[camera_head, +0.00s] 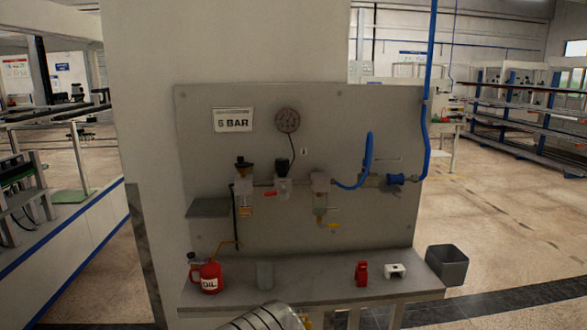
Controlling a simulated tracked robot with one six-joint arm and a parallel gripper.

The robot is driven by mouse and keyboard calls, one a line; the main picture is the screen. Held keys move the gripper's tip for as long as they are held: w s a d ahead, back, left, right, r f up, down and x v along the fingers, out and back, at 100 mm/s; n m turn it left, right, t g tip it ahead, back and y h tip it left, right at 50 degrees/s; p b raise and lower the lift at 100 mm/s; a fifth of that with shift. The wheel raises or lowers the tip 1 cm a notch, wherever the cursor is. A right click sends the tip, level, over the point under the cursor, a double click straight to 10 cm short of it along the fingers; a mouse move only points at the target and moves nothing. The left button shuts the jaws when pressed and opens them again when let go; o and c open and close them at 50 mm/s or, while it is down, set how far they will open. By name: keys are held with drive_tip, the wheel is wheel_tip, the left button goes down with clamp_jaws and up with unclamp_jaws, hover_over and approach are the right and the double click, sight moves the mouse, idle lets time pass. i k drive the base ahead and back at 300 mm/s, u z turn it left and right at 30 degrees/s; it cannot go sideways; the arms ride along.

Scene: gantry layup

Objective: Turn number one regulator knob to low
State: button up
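A grey panel (370,120) on a pillar carries a row of air-line units. The left unit (243,187) has a dark and brownish top piece (243,167). The middle unit (283,187) has a black knob (283,164) on top, under a round gauge (287,120) joined to it by a thin black line. A small white tag (304,151) sits right of that line; its mark is too small to read. I cannot tell which top piece is the number one regulator knob, nor its setting. My gripper is not in view.
A shelf (330,281) below the panel holds a red oil can (208,277), a grey cup (264,275), a red item (361,273) and a white block (396,271). A grey bin (447,265) is at right.

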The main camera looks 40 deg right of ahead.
sight(281, 164)
drive_tip(key=k, duration=1)
drive_tip(key=u, duration=0.35)
drive_tip(key=i, duration=2)
drive_tip(key=z, duration=0.45)
